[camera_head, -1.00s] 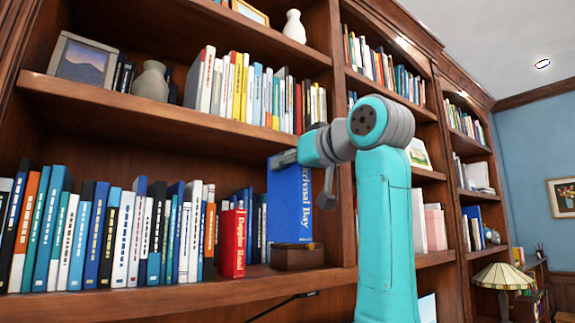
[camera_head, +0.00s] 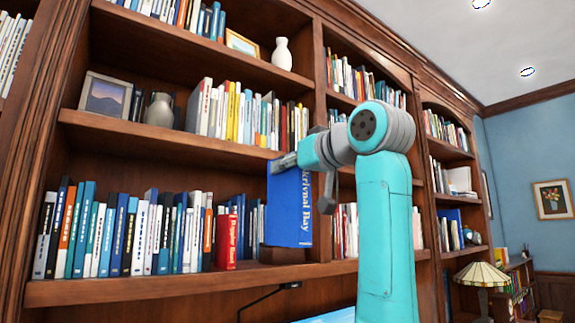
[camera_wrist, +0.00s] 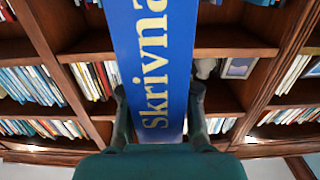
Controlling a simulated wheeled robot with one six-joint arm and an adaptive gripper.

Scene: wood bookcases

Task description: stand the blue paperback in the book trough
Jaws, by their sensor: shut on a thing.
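The blue paperback (camera_head: 290,208), with yellow-lettered spine, hangs upright from my gripper (camera_head: 284,163), which is shut on its top end. In the wrist view the blue paperback (camera_wrist: 152,50) runs between the two fingers of my gripper (camera_wrist: 158,103). The book trough (camera_head: 275,255) is a low dark wooden box on the lower shelf, right of the red book. In the head view the blue paperback's lower end overlaps the trough's right part and hides some of it. The trough's inside is hidden, and I cannot tell whether book and trough touch.
The shelf above (camera_head: 170,137) overhangs the trough's bay. A wooden upright (camera_head: 322,80) divides the bays near my arm.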

